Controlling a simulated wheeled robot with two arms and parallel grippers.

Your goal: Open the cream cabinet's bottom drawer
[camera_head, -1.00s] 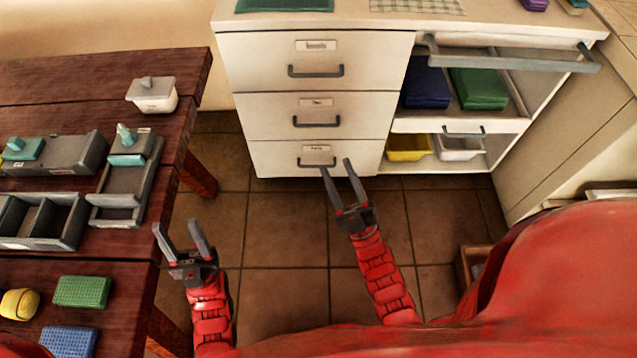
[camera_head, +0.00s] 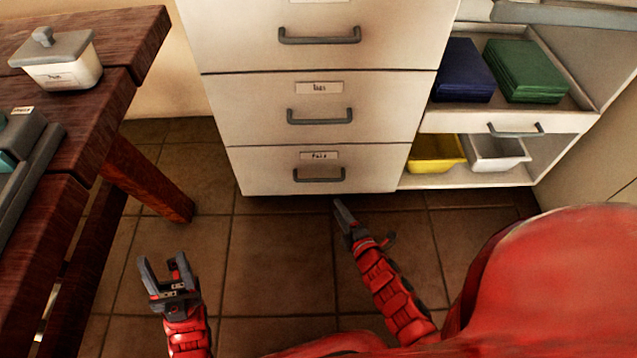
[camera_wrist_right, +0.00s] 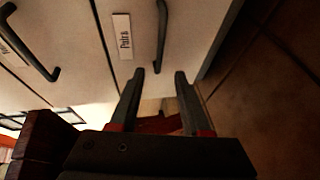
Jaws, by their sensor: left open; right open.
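The cream cabinet (camera_head: 225,110) stands ahead with its drawers flush. Its bottom drawer (camera_head: 380,165) has a dark bar handle (camera_head: 318,175) under a small label (camera_head: 318,155). My right gripper (camera_head: 345,212) is just below and right of that handle in the head view, apart from it. In the right wrist view my right gripper (camera_wrist_right: 159,75) is open and empty, its fingertips near the lower end of the bottom drawer's handle (camera_wrist_right: 162,35). The label (camera_wrist_right: 123,36) shows beside it. My left gripper (camera_head: 165,268) is open and empty over the floor at the lower left.
A dark red wooden table (camera_head: 110,75) with a lidded white container (camera_head: 60,62) stands at the left. Open shelves right of the drawers hold blue (camera_head: 462,70) and green (camera_head: 525,72) stacks, plus yellow (camera_head: 435,153) and white (camera_head: 497,153) bins. The tiled floor (camera_head: 280,250) before the cabinet is clear.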

